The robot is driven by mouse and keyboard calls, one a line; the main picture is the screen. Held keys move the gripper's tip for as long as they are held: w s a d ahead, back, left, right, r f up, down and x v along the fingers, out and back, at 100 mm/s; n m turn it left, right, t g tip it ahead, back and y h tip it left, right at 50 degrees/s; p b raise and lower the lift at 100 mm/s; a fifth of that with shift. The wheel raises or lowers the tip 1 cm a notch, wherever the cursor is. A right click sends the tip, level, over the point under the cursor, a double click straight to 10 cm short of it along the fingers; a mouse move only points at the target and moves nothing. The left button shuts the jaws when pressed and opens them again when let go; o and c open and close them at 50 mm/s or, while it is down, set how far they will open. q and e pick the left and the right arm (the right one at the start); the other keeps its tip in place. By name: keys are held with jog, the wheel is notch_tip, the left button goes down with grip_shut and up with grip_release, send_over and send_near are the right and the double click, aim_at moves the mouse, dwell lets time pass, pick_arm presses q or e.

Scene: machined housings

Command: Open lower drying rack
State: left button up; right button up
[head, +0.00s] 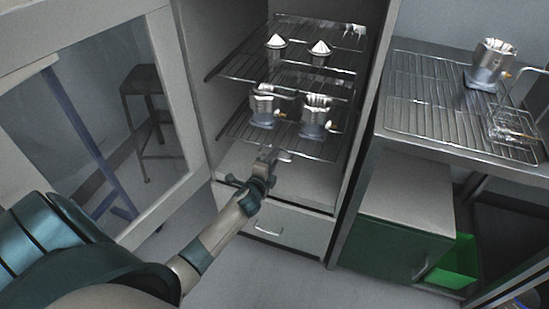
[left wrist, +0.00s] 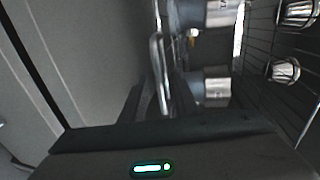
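The cabinet holds an upper wire rack (head: 235,68) and a lower wire rack (head: 240,125). Two metal housings stand on the lower rack, a left one (head: 263,108) and a right one (head: 315,118). My left gripper (head: 272,156) is at the front edge of the lower rack, below and in front of the housings. Its fingers look parted. In the left wrist view, a looped metal bar (left wrist: 157,70) at the rack front reaches down toward the dark fingers (left wrist: 152,102). I cannot tell whether they touch it. My right gripper is out of view.
Two cups with white cones (head: 276,42) stand on the upper rack. The glazed cabinet door (head: 170,110) stands open at left. A closed drawer (head: 268,228) is below. At right, a counter carries a wire rack (head: 425,95) with a housing (head: 490,65).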

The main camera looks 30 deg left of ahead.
pick_arm(q)
jog(key=shift+w+a, duration=0.1)
jog(key=shift+w, duration=0.3)
grip_shut()
jog(key=shift+s+f, duration=0.1)
jog(key=shift+s, duration=0.05)
